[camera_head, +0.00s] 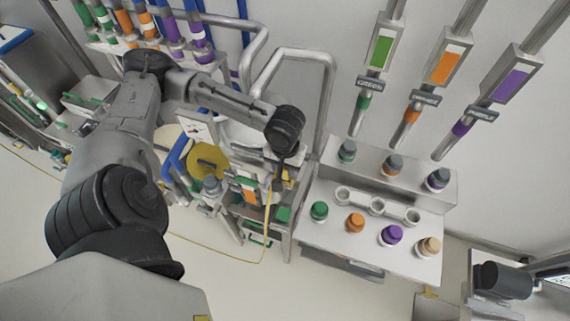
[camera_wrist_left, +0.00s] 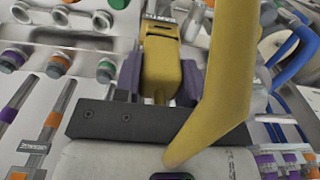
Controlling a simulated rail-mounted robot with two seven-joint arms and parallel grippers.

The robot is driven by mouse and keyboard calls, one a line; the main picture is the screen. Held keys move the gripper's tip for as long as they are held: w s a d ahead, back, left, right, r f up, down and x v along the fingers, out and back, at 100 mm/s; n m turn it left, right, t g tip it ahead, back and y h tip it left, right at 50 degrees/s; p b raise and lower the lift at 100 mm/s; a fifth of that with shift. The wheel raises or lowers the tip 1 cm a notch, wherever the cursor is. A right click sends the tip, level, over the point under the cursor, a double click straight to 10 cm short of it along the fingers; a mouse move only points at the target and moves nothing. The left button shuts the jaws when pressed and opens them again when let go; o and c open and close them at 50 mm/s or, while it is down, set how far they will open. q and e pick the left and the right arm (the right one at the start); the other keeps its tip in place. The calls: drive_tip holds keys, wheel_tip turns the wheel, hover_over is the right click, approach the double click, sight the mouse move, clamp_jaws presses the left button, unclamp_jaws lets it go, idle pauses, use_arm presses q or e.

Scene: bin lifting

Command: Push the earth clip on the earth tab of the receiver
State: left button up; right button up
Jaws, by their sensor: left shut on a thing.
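My left gripper (camera_head: 284,172) reaches down beside the receiver frame, in the middle of the head view. In the left wrist view its two purple fingers (camera_wrist_left: 158,82) are shut on the yellow earth clip (camera_wrist_left: 160,62). A thick yellow cable (camera_wrist_left: 228,75) passes in front of the clip's right side. Beyond the clip is a grey receiver part with an upside-down label (camera_wrist_left: 160,18) that seems to read EARTH. The earth tab itself is hidden behind the clip, so I cannot tell whether they touch. My right gripper is not in view.
A white stand (camera_head: 385,252) with green, orange and purple caps is right of the gripper. Bent metal pipes (camera_head: 328,75) rise close behind it. The yellow cable (camera_head: 263,240) hangs to the floor and runs left. Coloured pipes with labels line the wall.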

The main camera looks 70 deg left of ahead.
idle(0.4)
use_arm(q)
drive_tip(key=o, duration=1.2)
drive_tip(key=shift+c, duration=0.2)
wheel_tip(320, 180, up, 14)
drive_tip(key=b, duration=0.1)
drive_tip(key=shift+f, duration=0.15)
